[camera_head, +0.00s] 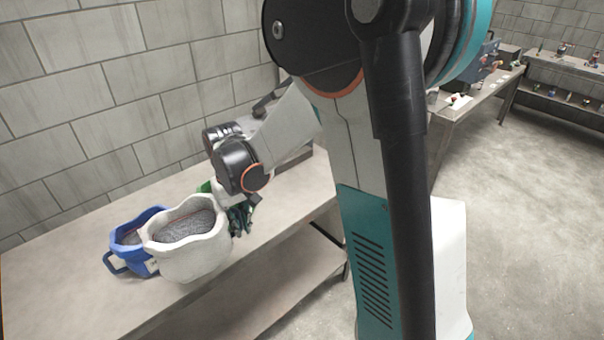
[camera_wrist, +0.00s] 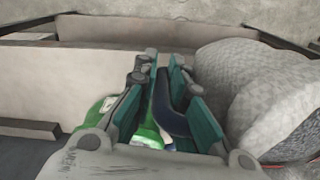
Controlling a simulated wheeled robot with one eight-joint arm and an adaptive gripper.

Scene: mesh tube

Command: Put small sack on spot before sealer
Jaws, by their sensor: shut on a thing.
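My gripper (camera_head: 242,218) is low over the near table, just right of the large white sack. In the wrist view its teal fingers (camera_wrist: 168,110) are closed around a dark blue curved strap (camera_wrist: 168,104). Below and beside the fingers is a small green sack (camera_wrist: 101,112) with a white patch; the strap looks like its handle. In the head view only a bit of green (camera_head: 204,187) shows behind the white sack. Whether the sack touches the table is hidden. A grey and dark machine (camera_head: 296,163), perhaps the sealer, stands behind my gripper, partly covered by my arm.
The large open white sack (camera_head: 180,258) with grey filling stands close beside my gripper; it fills the right of the wrist view (camera_wrist: 265,95). A blue sack (camera_head: 128,238) with a handle stands left of it. The table (camera_head: 60,290) is bare at the left. A block wall rises behind.

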